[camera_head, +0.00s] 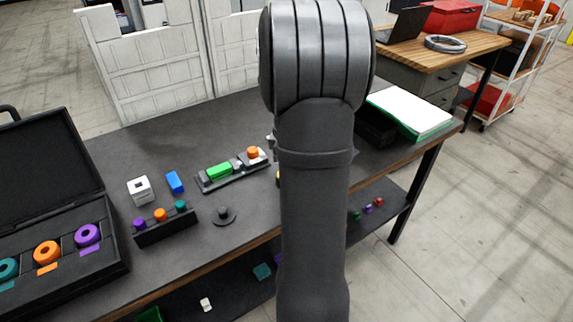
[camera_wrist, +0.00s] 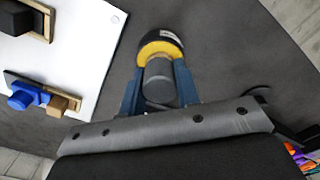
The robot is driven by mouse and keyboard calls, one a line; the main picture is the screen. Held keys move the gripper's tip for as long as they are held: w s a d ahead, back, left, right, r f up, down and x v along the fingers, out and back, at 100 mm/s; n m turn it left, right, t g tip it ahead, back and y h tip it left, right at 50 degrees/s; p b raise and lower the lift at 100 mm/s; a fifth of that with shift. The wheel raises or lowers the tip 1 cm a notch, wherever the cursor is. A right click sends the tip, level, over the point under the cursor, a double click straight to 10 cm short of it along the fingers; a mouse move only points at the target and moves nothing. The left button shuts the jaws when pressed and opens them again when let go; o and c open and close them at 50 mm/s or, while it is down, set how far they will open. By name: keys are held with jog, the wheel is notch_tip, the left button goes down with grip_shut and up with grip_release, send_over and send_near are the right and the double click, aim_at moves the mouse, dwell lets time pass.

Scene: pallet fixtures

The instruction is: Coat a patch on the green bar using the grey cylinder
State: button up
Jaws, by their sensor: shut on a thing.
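In the wrist view, my gripper (camera_wrist: 158,92) has its two blue fingers on either side of a grey cylinder (camera_wrist: 159,84) and is shut on it. A yellow ring (camera_wrist: 160,48) and a dark disc-like end show at the cylinder's far end; I cannot tell whether they touch the surface below. In the head view, the green bar (camera_head: 219,171) lies in a long dark fixture (camera_head: 236,178) on the table, next to an orange-topped white piece (camera_head: 253,153). My arm hides my gripper there. The green bar is not visible in the wrist view.
A rack of purple, orange and teal pegs (camera_head: 166,229), a white cube (camera_head: 140,190), a blue block (camera_head: 174,182) and a dark knobbed disc (camera_head: 224,216) stand near the fixture. An open black case (camera_head: 100,262) is at left. A white-topped green slab (camera_head: 411,112) is at right.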

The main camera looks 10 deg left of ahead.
jog(key=shift+r, duration=3.5)
